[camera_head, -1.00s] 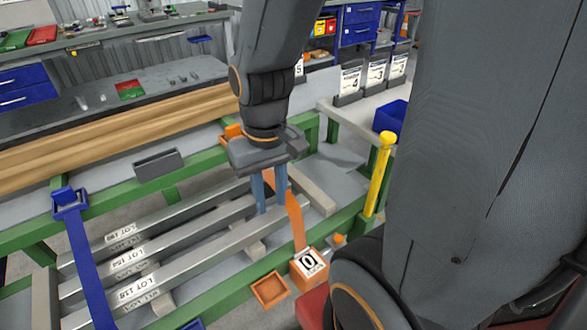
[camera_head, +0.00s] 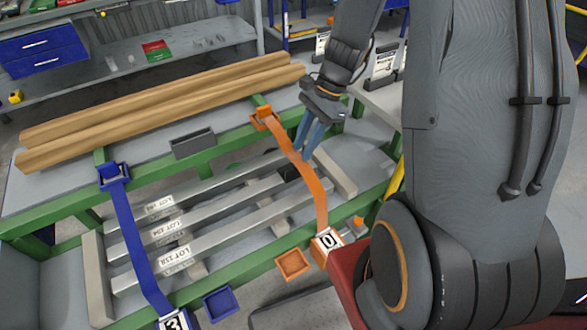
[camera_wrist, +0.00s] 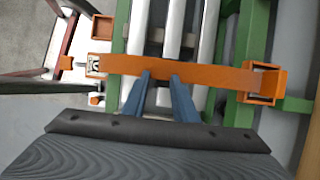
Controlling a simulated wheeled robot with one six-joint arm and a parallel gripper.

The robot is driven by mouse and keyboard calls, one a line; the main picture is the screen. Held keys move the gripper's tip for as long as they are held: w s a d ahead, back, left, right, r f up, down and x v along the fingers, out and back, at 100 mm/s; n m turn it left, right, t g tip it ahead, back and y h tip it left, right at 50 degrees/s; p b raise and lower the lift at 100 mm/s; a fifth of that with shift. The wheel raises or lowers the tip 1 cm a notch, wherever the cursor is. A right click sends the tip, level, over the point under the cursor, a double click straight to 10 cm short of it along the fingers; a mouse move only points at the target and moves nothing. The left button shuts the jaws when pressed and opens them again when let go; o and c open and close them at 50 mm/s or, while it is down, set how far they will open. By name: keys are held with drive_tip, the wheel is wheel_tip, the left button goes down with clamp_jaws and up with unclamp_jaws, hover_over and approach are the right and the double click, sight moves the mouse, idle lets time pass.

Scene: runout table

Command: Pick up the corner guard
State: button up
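My gripper (camera_head: 302,155) points down beside the orange strap (camera_head: 315,190), over the right ends of the metal bars (camera_head: 225,222). A small dark piece (camera_head: 287,171) lies by the strap on the bars, partly hidden. I cannot tell whether it is the corner guard.
A blue strap (camera_head: 138,240) crosses the bars on the left. An orange tray (camera_head: 292,263) and a blue tray (camera_head: 220,302) hang at the front. Wooden beams (camera_head: 160,105) and a grey channel-shaped piece (camera_head: 193,143) lie behind. An orange buckle block (camera_head: 327,245) sits at the strap's near end.

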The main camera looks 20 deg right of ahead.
sight(296, 167)
drive_tip(key=x, duration=0.4)
drive_tip(key=p+x, duration=0.1)
drive_tip(key=x, duration=0.2)
drive_tip(key=shift+s+f, duration=0.15)
drive_tip(key=shift+s, duration=0.1)
clamp_jaws()
